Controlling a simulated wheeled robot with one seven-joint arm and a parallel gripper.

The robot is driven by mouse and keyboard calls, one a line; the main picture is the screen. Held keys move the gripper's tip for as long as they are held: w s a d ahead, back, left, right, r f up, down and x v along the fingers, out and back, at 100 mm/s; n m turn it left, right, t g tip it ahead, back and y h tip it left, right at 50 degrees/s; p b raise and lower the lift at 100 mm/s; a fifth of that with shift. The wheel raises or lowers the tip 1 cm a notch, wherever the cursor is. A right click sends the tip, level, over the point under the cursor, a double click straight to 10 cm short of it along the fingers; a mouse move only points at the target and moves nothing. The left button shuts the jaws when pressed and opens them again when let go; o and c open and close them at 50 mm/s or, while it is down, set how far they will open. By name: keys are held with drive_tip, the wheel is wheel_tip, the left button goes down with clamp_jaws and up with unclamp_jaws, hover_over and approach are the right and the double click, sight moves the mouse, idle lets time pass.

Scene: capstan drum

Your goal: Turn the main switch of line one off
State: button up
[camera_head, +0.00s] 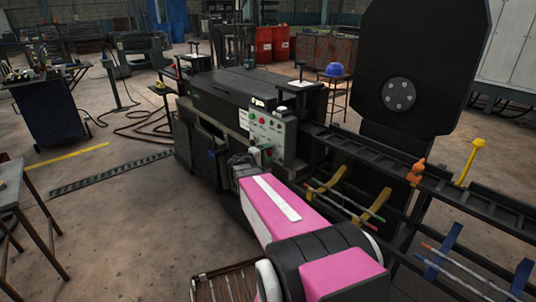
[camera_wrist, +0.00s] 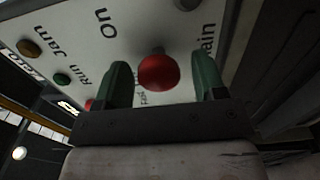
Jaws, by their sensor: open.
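The pale control panel (camera_head: 265,128) stands on the front of the black machine. In the wrist view the panel (camera_wrist: 133,25) fills the upper part, with "On", "Run", "Jam" and a partly cut "Main" label readable. A grey round part (camera_wrist: 187,4) shows at the top edge beside the "Main" label; most of it is cut off, so its position cannot be read. A round red knob (camera_wrist: 158,72) shows between my gripper's fingers. My gripper (camera_wrist: 164,68) is open, with one green finger on each side of the red knob. I cannot tell whether they touch it.
An amber lamp (camera_wrist: 30,48), a green lamp (camera_wrist: 62,79) and a red one (camera_wrist: 91,104) sit left of my fingers. A big black disc (camera_head: 420,65) and a rail with an orange part (camera_head: 416,172) are to the right. Open floor lies left of the machine.

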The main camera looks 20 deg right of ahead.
drive_tip(key=v, duration=1)
drive_tip(key=shift+a, duration=0.3)
drive_tip(key=shift+s, duration=0.15)
drive_tip(key=s+f+m+g+y, duration=0.3)
drive_tip(key=s+f+g+y, duration=0.2)
drive_tip(key=s+f+y, duration=0.4)
drive_tip(key=s+a+f+m+g+y, duration=0.1)
drive_tip(key=s+a+f+y, duration=0.1)
drive_tip(key=s+a+y, duration=0.4)
drive_tip(key=a+y, duration=0.2)
drive_tip(key=a, duration=0.1)
drive_tip(key=shift+f, duration=0.3)
drive_tip(key=shift+s, duration=0.1)
